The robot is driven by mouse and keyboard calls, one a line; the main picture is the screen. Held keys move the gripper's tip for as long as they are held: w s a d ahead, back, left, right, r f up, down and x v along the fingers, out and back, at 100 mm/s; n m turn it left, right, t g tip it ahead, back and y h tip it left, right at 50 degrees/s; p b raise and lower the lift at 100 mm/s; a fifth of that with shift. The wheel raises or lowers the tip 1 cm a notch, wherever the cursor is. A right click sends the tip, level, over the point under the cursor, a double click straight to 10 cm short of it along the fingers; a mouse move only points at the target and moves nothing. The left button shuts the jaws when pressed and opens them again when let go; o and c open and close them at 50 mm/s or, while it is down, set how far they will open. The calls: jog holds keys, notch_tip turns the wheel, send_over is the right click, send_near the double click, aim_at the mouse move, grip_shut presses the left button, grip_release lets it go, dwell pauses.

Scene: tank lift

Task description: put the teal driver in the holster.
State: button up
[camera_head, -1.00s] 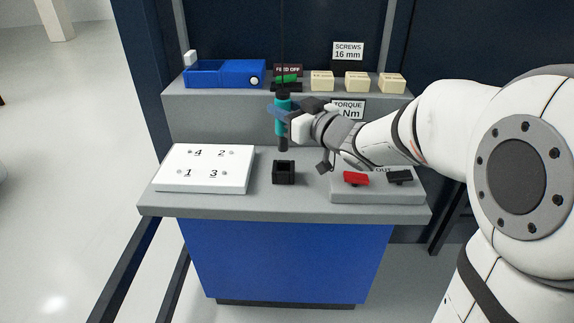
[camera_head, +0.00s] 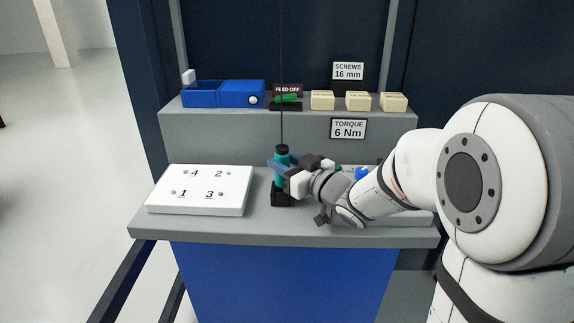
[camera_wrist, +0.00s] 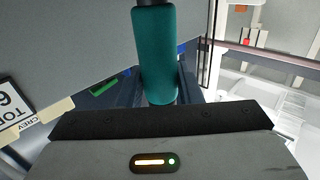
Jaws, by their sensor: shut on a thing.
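The teal driver (camera_head: 281,165) is upright in my gripper (camera_head: 279,164), with a thin cord running up from its top. My gripper is shut on the driver's body. The driver also fills the middle of the wrist view (camera_wrist: 155,55), between the jaws. The black holster (camera_head: 283,200) stands on the bench, and the driver's lower end is at its opening, lined up with it in the head view. How deep the tip sits in the holster is hidden.
A white plate (camera_head: 200,204) with numbered holes lies left of the holster. Behind are a raised shelf (camera_head: 220,124) with a blue bin (camera_head: 238,94), a green switch (camera_head: 286,98) and several cream boxes (camera_head: 358,101). My arm covers much of the grey tray on the right.

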jog(key=o, duration=0.5)
jog(key=shift+f, duration=0.15)
jog(key=o, duration=0.5)
jog(key=shift+r, duration=0.3)
jog(key=p+v, duration=0.2)
jog(key=v, duration=1)
jog(key=shift+s+f, duration=0.1)
